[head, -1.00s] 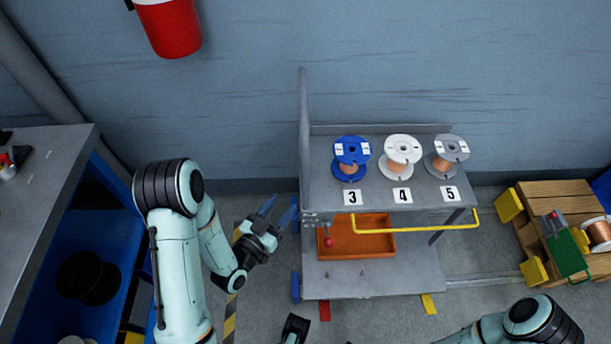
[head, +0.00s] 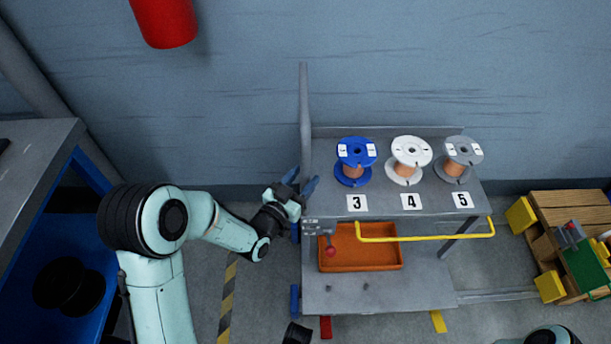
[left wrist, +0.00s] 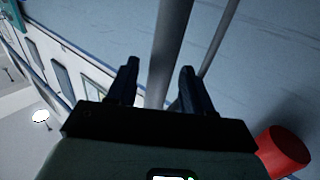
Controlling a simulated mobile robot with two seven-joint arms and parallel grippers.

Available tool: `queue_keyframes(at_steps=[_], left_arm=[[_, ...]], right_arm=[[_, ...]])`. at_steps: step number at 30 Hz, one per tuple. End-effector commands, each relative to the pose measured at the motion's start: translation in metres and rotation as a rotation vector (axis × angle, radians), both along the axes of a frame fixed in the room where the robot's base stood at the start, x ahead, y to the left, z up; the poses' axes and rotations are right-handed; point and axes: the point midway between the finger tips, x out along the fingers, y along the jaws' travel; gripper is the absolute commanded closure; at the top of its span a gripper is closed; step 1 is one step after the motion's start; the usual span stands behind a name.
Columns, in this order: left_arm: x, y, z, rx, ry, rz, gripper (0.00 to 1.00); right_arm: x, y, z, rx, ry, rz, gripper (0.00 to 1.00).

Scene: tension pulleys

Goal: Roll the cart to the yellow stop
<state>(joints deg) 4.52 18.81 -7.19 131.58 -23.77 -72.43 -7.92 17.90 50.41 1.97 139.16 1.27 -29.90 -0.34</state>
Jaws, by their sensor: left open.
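The grey cart (head: 385,293) stands against the wall, with a tall grey post (head: 304,110) at its left end. My left gripper (head: 302,186) is open at the post's lower part. In the left wrist view the post (left wrist: 168,55) passes between the open fingers (left wrist: 158,88); I cannot tell whether they touch it. Yellow blocks (head: 520,214) (head: 549,287) stand to the right, by the wooden pallet, with a gap between them and the cart. A dark piece (head: 297,334) at the bottom edge may belong to my right gripper; its jaws are not clear.
The cart carries blue (head: 352,175), white (head: 407,172) and grey (head: 458,169) spools, an orange tray (head: 335,267), a red-knobbed lever (head: 330,251) and a yellow bar (head: 420,238). A floor rail (head: 500,295) runs right. A bench (head: 40,160) stands left.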

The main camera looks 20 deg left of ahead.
Motion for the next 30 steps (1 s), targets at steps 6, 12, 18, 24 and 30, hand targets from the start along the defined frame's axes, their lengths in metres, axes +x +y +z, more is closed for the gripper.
queue_keyframes(at_steps=[6,12,18,24,30], left_arm=[[0.014,-0.002,-0.001,0.000,0.000,0.000,0.49],[0.014,-0.002,0.000,0.000,0.000,0.000,0.49],[0.014,-0.002,0.000,0.000,0.000,0.000,0.98],[0.014,-0.003,0.000,0.000,0.000,-0.001,1.00],[0.021,-0.018,-0.001,-0.002,-0.002,-0.005,1.00]], right_arm=[[0.001,0.000,-0.001,-0.001,-0.002,-0.001,0.57],[0.001,0.000,-0.001,-0.001,-0.002,-0.001,0.57],[0.001,0.000,-0.001,-0.001,-0.002,-0.001,0.57],[0.001,0.000,-0.001,-0.001,-0.002,-0.001,0.57],[0.007,-0.004,-0.007,-0.010,-0.018,-0.008,0.57]])
